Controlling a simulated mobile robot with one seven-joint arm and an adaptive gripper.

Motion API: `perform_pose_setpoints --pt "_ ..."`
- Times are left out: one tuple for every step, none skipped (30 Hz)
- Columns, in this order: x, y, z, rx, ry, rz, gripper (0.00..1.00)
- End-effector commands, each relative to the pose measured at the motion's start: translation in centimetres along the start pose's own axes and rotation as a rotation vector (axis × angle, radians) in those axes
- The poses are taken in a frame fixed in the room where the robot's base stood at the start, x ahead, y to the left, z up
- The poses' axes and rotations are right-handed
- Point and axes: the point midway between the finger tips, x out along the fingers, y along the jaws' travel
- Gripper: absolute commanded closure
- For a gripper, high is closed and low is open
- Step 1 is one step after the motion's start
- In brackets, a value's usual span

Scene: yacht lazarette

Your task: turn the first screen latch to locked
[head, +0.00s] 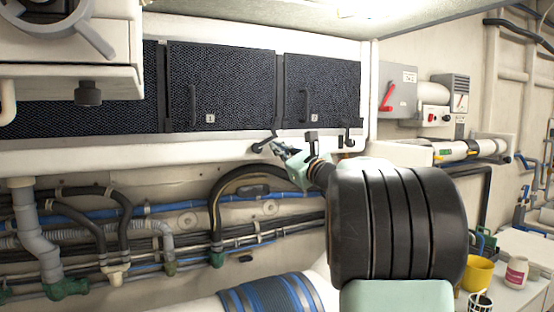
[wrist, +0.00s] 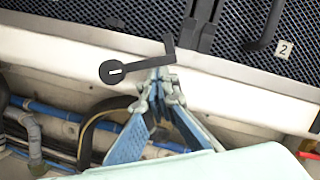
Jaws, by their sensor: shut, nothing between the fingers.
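The first screen latch (head: 264,141) is a dark lever on the pale ledge under the screen panel marked 1 (head: 221,88). In the wrist view the latch (wrist: 114,72) shows a round pivot with a short white line. Its arm runs right, slightly upward, to a bent-up end. My gripper (head: 276,148) is at the latch in the head view. In the wrist view its closed fingertips (wrist: 160,82) sit just below the arm, near its bent end. I cannot tell whether they touch it. The gripper is shut and empty.
A second latch (head: 347,138) sits to the right under the panel marked 2 (head: 322,90). Hoses and pipes (head: 110,225) run below the ledge. A white box with a handwheel (head: 70,45) juts out at upper left. A yellow mug (head: 478,272) stands at lower right.

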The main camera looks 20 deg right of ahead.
Motion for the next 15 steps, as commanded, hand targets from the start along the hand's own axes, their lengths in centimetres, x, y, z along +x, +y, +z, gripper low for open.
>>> perform_pose_setpoints --pt "-0.1 0.0 -0.1 -0.048 -0.003 0.009 1.00" --pt "0.0 -0.1 0.1 -0.076 -0.003 0.016 1.00" --pt "0.1 -0.2 0.3 -0.113 -0.002 0.026 1.00" --pt "0.1 -0.3 0.5 -0.141 -0.003 0.032 1.00" --pt "0.1 -0.3 0.6 -0.168 -0.002 0.039 1.00" --pt "0.2 -0.4 0.9 -0.206 -0.002 0.048 1.00" --pt "0.2 -0.5 1.0 -0.234 -0.002 0.056 1.00" --pt "0.3 -0.5 1.2 -0.261 -0.002 0.062 1.00" --pt "0.3 -0.5 1.4 -0.297 -0.002 0.072 1.00" --pt "0.4 -0.6 1.6 -0.325 -0.002 0.080 1.00" --pt "0.5 -0.6 1.8 -0.353 -0.002 0.086 1.00" --pt "0.5 -0.6 2.0 -0.390 -0.002 0.096 1.00" --pt "0.6 -0.6 2.2 -0.417 -0.002 0.103 1.00" --pt "0.6 -0.7 2.4 -0.445 -0.002 0.109 1.00" --pt "0.6 -0.7 2.6 -0.482 -0.002 0.119 1.00"
